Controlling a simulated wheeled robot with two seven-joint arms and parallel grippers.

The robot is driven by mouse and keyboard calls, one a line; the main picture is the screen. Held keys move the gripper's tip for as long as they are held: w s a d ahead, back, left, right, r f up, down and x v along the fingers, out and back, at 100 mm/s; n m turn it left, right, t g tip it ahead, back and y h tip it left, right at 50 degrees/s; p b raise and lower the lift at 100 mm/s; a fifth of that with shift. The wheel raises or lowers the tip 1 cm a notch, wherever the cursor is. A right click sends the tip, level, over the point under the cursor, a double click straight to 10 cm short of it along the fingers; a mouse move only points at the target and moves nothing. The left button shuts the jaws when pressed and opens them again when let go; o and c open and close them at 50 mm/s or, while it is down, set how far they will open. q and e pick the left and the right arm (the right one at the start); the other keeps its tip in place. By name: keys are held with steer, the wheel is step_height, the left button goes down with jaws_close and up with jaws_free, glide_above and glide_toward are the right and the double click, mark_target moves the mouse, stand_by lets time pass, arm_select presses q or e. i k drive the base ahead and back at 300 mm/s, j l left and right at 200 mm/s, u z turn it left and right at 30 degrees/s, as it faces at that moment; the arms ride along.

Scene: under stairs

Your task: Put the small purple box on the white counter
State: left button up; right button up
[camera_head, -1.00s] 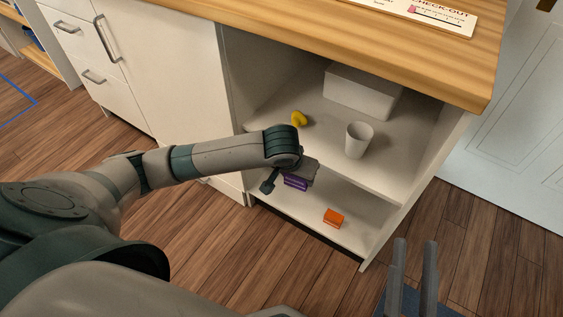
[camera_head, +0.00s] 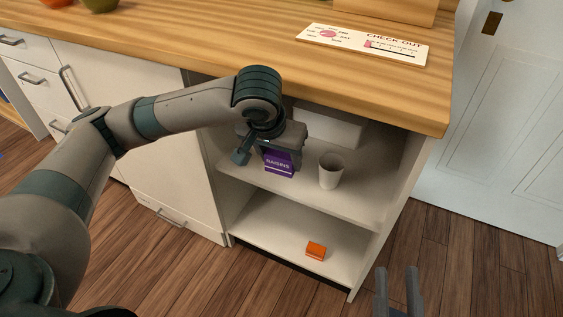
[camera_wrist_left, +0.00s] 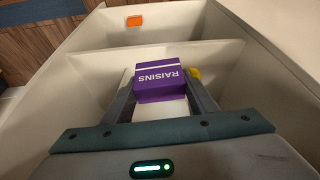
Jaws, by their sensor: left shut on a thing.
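The white counter unit has a wooden top (camera_head: 210,50) and open white shelves (camera_head: 300,222) below. My right gripper (camera_head: 398,290) is at the bottom right of the head view, its two fingers apart with nothing visible between them.
A white cup (camera_head: 331,171) and a white box (camera_head: 330,127) stand on the upper shelf. An orange box (camera_head: 316,251) lies on the lower shelf. A check-out sign (camera_head: 365,44) lies on the wooden top. A yellow object (camera_wrist_left: 195,73) shows in the left wrist view.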

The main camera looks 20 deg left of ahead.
mark_target(186, 26)
steer(key=u, duration=1.35)
steer(key=l, duration=1)
